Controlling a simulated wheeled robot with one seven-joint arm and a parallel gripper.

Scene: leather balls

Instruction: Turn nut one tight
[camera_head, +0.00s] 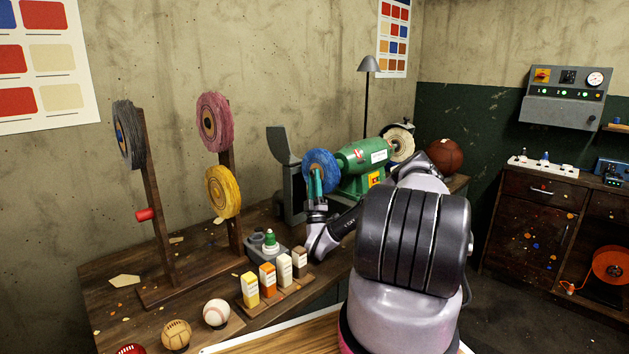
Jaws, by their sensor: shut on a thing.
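A green bench grinder (361,161) stands on the bench with a blue buffing wheel (322,158) on its left end and a cream wheel (401,145) on its right end. My arm reaches over the bench from the right. My gripper (316,178) points up at the front of the blue wheel, its teal fingers close together over the wheel's hub. It is shut on what lies at the hub, where nut one would sit. The nut itself is hidden by the fingers and too small to make out.
A wooden stand at left holds grey, pink (215,107) and yellow (223,206) wheels. Several compound bars (267,280), a small grey holder (270,251) and a baseball (216,312) lie in front. A grey hood (287,160) stands left of the grinder; a brown ball (444,156) lies right.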

